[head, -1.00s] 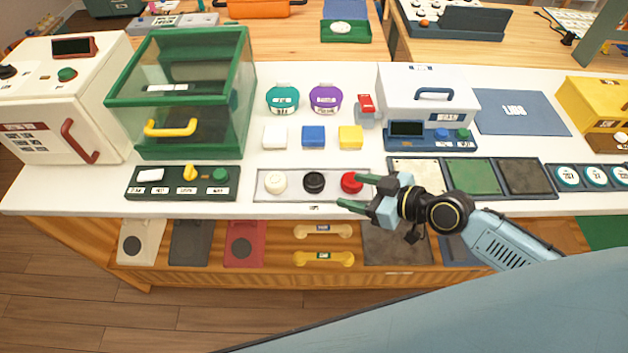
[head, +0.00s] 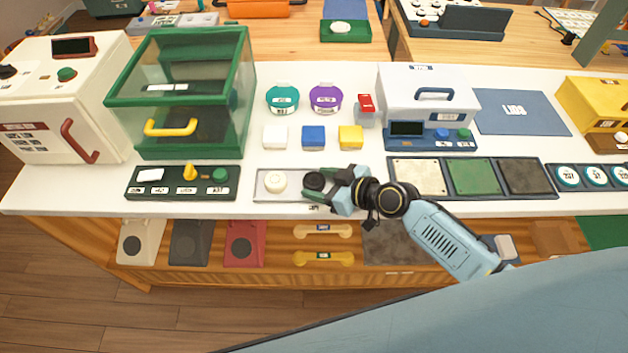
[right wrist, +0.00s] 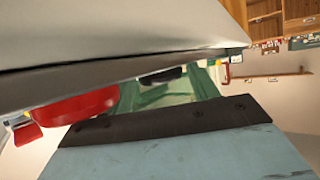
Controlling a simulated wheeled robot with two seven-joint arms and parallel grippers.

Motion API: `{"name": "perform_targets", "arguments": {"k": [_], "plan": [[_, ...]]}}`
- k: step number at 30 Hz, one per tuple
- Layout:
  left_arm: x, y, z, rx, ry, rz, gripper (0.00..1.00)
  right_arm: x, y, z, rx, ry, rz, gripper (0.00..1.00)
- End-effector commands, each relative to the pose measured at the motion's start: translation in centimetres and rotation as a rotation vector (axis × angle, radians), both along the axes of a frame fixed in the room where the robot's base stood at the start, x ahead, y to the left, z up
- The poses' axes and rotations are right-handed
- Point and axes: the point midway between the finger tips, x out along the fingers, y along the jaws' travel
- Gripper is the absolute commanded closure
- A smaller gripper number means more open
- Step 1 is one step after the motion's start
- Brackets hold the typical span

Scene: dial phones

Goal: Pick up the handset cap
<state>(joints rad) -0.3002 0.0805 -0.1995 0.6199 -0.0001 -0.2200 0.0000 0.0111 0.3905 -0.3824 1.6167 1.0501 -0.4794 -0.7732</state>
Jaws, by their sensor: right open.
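A light grey tray (head: 262,192) near the counter's front edge holds round caps in a row. The white cap (head: 276,182) sits at the left and the black cap (head: 314,181) is in the middle. My right gripper (head: 322,188) is open and low over the tray, its green fingers at the black cap's right side. I cannot tell whether they touch it. My gripper hides the red cap in the head view; red shows at the left of the right wrist view (right wrist: 75,107), with a black cap (right wrist: 160,76) beyond the green fingers. My left gripper is not in view.
A dark green button panel (head: 140,190) lies left of the tray, and coloured squares (head: 420,175) lie right. White, blue (head: 313,136) and yellow blocks stand behind it. Handsets (head: 323,258) and phone bases (head: 245,245) lie on the shelf below.

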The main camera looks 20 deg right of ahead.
Motion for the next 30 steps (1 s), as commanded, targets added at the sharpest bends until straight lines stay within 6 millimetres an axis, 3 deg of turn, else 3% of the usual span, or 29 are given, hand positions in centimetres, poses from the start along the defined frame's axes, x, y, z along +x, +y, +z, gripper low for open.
{"name": "perform_targets", "arguments": {"k": [2,9,20,30], "plan": [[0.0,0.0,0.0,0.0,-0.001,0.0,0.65,0.0,0.0,0.0,0.0,0.0,0.0,0.42],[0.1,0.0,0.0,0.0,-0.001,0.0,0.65,0.0,0.0,0.0,0.0,0.0,0.0,0.74],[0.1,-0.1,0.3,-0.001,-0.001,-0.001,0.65,0.0,0.0,0.7,-0.001,-0.002,0.0,0.74],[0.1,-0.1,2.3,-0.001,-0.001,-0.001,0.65,0.0,0.0,7.1,-0.001,-0.005,0.002,0.74]]}}
